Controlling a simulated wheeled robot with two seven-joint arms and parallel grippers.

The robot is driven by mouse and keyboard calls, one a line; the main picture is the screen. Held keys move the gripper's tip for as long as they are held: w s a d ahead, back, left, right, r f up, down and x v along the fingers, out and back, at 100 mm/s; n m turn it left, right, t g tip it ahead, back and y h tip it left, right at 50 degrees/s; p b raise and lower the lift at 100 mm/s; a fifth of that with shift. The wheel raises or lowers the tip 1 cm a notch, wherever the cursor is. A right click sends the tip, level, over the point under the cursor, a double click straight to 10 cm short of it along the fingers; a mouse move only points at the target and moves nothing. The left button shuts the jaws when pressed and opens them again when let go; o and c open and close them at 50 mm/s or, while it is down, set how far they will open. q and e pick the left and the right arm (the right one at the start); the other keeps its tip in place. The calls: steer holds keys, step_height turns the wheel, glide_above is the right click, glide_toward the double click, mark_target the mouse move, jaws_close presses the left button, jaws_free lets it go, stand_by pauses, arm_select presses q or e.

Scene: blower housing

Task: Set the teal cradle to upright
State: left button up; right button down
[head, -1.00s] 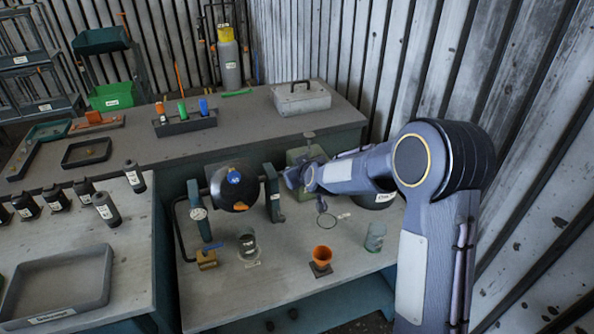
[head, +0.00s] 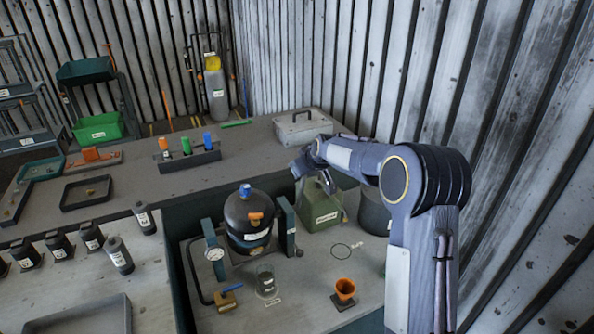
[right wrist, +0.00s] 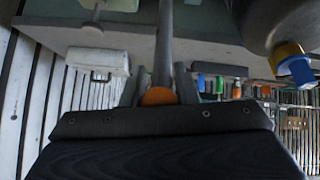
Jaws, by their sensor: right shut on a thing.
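The teal cradle (head: 287,230) stands on the lower bench, with a post on each side of a round black vessel (head: 240,218). The vessel looks upright or nearly so, its blue cap (head: 245,190) on top and an orange fitting on its front. My right gripper (head: 305,165) is behind and right of the cradle, above a green can. In the right wrist view my right gripper (right wrist: 158,95) is shut on a grey bar (right wrist: 165,45); an orange round end shows between the fingers. The bar's joint with the cradle is hidden. My left gripper is not in view.
The green can (head: 322,208) and a dark pot (head: 374,212) stand right of the cradle. A grey toolbox (head: 302,125) sits on the back bench.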

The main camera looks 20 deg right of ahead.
arm_select(q)
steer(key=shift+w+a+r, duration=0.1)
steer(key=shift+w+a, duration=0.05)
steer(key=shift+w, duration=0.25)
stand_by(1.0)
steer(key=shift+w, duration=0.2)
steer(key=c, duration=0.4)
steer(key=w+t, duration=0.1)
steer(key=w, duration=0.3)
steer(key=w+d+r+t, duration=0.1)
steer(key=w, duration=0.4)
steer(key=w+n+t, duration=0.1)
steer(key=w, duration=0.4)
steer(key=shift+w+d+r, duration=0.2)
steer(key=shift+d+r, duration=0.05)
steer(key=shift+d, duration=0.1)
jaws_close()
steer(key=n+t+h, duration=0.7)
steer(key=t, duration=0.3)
glide_toward(245, 190)
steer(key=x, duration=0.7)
